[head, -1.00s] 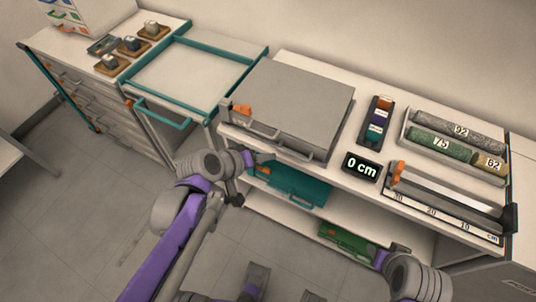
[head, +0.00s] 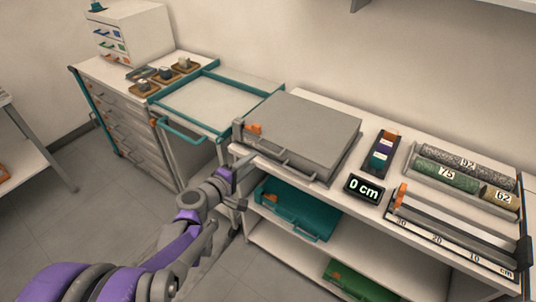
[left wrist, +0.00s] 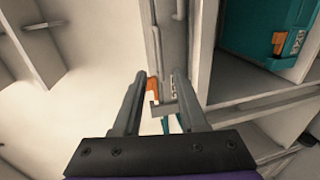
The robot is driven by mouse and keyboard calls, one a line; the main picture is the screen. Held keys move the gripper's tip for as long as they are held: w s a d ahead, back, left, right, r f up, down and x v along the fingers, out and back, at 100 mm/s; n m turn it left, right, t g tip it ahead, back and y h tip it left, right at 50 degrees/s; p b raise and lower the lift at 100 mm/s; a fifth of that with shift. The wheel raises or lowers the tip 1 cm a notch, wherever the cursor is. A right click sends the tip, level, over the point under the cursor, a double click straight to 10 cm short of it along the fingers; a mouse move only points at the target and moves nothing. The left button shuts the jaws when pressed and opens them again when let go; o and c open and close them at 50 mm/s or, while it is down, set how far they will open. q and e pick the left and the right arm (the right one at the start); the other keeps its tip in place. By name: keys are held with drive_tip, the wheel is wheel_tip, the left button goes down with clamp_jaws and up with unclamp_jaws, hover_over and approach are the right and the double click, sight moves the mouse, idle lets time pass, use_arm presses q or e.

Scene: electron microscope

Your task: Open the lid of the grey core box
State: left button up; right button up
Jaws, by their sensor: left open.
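The grey core box (head: 305,125) sits on the white bench top with its lid down. Its front handle (head: 268,155) and orange latch (head: 253,128) face my side. My left gripper (head: 246,167) is open just in front of and below the box's left front corner. In the left wrist view the two fingers (left wrist: 160,74) are apart, with an orange latch (left wrist: 152,88) and a small grey bracket showing between them. I cannot tell whether a finger touches the box. The right gripper is out of view.
A teal box (head: 298,210) lies on the shelf below, and a green one (head: 358,281) lower still. A dark strip of coloured blocks (head: 378,155), a "0 cm" display (head: 364,188) and a core tray (head: 425,150) stand right of the box. A teal-framed cart (head: 215,100) stands left.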

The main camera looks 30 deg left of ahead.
sight(267, 150)
use_arm(q)
drive_tip(key=b+x, duration=0.1)
drive_tip(key=x, duration=0.8)
clamp_jaws()
idle(1.2)
